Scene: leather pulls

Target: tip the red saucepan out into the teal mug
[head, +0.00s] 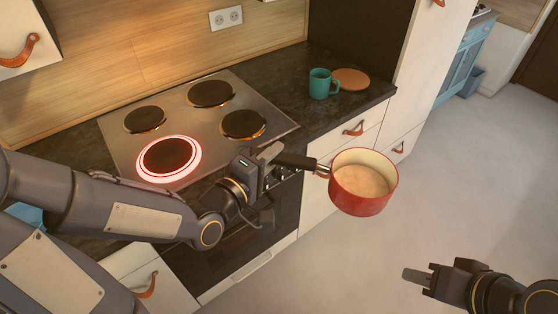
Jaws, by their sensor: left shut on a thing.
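The red saucepan (350,204) is held up in the air in front of the drawers, right of the hob. It looks about level and holds a beige content. My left gripper (272,160) is shut on its black handle, near the handle's end. The teal mug (319,84) stands upright on the dark worktop, behind the pan and a little to its left, apart from it. Its inside is mostly hidden. My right gripper (440,273) is low at the right over the floor, away from pan and mug; its jaw gap is unclear.
The hob (190,108) has several plates; the front left one (168,157) has a glowing red ring. A round brown mat (351,79) lies right of the mug. A tall white cabinet (425,60) stands beyond. The floor (450,190) at the right is clear.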

